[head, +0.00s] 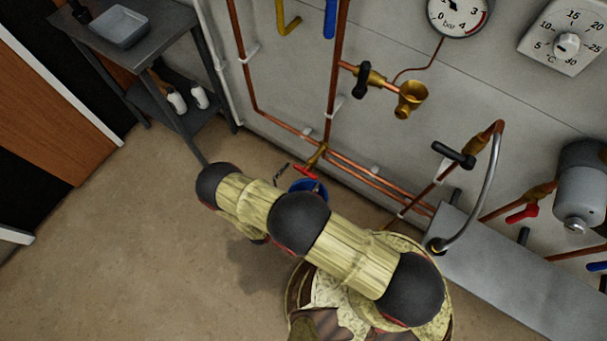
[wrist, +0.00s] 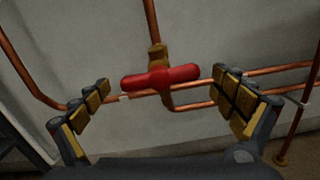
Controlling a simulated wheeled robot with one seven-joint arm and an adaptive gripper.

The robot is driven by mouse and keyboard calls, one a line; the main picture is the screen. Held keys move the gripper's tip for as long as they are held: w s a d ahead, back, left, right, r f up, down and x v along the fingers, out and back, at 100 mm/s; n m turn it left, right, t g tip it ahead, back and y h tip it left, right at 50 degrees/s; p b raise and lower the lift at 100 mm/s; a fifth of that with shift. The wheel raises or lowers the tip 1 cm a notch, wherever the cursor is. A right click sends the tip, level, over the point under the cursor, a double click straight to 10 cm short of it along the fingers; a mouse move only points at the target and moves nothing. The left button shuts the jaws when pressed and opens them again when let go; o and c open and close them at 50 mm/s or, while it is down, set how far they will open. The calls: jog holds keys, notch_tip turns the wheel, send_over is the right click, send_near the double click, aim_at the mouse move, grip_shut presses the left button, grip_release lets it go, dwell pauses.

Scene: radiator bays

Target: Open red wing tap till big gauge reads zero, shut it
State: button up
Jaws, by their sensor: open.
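The red wing tap (wrist: 160,78) is on a brass body below a vertical copper pipe in the wrist view. Its wings lie crosswise to that pipe. In the head view the red tap (head: 305,171) shows just beyond my arm, low on the wall. My gripper (wrist: 162,84) is open, its padded fingers to the left and right of the tap, with visible gaps to both wing ends. The head view mostly hides my gripper behind the arm. The big gauge (head: 460,14), marked in bar, is cut off by the top edge; I cannot read its needle surely.
A blue bucket (head: 310,187) stands below the tap, partly hidden by my arm. Copper pipes run along the wall. A black-handled valve with a brass funnel (head: 410,98) is above. A grey shelf table (head: 138,32) stands at left. The floor at lower left is clear.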

jog(key=shift+w+d, duration=0.35)
jog(key=c, duration=1)
